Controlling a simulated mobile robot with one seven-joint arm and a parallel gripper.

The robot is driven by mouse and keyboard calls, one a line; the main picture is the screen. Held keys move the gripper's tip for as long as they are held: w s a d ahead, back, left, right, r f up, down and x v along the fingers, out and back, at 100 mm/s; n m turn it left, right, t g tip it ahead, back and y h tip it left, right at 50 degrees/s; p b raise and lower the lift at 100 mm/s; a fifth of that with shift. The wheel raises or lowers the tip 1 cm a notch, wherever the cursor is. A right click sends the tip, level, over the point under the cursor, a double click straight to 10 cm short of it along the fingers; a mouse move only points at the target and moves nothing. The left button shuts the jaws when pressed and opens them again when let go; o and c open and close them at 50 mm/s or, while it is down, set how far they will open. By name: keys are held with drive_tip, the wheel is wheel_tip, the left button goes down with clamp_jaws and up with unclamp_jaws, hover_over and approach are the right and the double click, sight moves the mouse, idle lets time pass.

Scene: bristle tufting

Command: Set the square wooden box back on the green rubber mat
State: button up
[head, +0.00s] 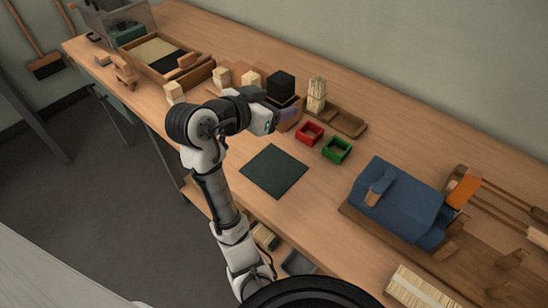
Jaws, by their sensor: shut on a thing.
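The green rubber mat (274,171) lies flat and bare near the bench's front edge. My gripper (281,112) is beyond it, by the row of items along the middle of the bench. It is shut on what looks like the square wooden box (290,121), a small brown piece at the fingertips. My wrist and fingers hide much of the box. I cannot tell whether it is lifted or touching the bench.
A black block (281,84) stands just behind my gripper, with a bristle bundle (317,94) beside it. Red (309,132) and green (337,150) square frames lie to the right. Bench around the mat is clear.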

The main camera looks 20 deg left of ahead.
wheel_tip(320, 180, down, 16)
drive_tip(key=shift+f+p, duration=0.2)
drive_tip(key=shift+p, duration=0.3)
drive_tip(key=shift+f, duration=0.2)
drive_tip(key=o, duration=1.1)
drive_tip(key=shift+c, duration=0.2)
drive_tip(key=shift+r, duration=0.1)
